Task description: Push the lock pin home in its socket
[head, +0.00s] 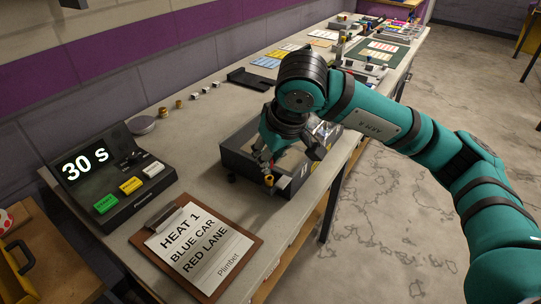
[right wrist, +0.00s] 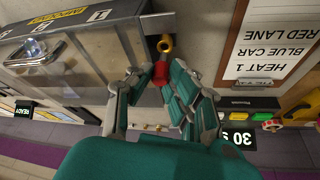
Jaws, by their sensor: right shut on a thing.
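The lock pin has a red body and a yellow ring end; it shows in the head view (head: 269,180) and in the right wrist view (right wrist: 164,46). My right gripper (head: 266,164) is shut on the pin, beside the near corner of a dark grey box. In the right wrist view the fingers (right wrist: 158,84) stand on either side of the red body. The box (head: 236,160) has a clear top and numbered labels; it also shows in the right wrist view (right wrist: 95,42). I cannot make out the socket or how deep the pin sits. My left gripper is out of view.
A clipboard (head: 195,245) lies in front of the box. A timer console (head: 110,175) reading "30 s" stands at left. Small brass and white pieces (head: 179,104) and a black tray (head: 251,79) lie behind. Bare bench shows between console and box.

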